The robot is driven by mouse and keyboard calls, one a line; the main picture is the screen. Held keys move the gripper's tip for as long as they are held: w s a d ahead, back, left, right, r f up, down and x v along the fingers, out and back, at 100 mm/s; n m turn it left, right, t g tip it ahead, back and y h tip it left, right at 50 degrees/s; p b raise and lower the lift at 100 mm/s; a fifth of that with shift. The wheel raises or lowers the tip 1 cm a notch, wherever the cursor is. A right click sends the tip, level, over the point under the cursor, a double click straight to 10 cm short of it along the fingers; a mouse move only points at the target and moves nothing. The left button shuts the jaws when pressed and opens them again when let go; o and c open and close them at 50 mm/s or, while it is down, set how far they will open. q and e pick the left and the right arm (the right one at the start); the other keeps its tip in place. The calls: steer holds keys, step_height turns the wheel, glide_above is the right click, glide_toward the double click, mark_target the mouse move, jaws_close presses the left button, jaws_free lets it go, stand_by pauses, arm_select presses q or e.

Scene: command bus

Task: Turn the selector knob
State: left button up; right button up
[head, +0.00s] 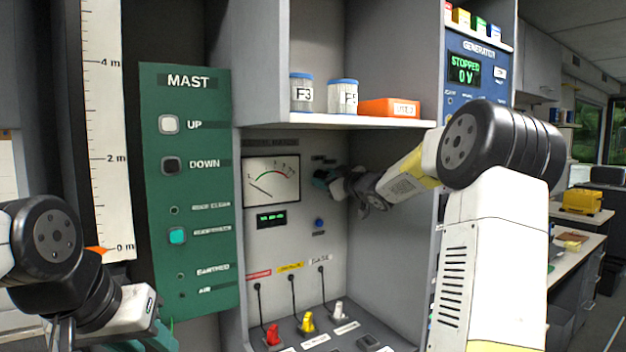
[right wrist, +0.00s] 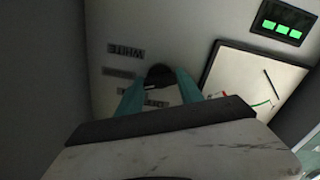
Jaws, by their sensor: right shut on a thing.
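The selector knob (right wrist: 160,74) is a small dark round knob on the grey panel, with short label strips beside it. In the right wrist view it sits between the two teal fingers of my right gripper (right wrist: 160,90), which is shut on it. In the head view my right gripper (head: 325,180) reaches to the panel just right of the dial meter (head: 272,180) and hides the knob. I cannot make out which label the knob points to. My left gripper (head: 152,337) is only partly seen at the lower left, and its fingers are cut off by the frame.
A green mast panel (head: 188,250) stands left of the recess. A shelf (head: 340,121) with two jars and an orange box (head: 390,107) lies above my right gripper. Red, yellow and white plugs (head: 306,322) with cables stand below. A blue generator panel (head: 478,75) is at right.

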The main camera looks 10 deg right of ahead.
steer(key=shift+m, duration=1.2)
steer(key=o, duration=1.4)
steer(key=v, duration=0.7)
steer(key=shift+s+d, duration=0.1)
steer(key=shift+s, duration=0.3)
steer(key=shift+m, duration=0.3)
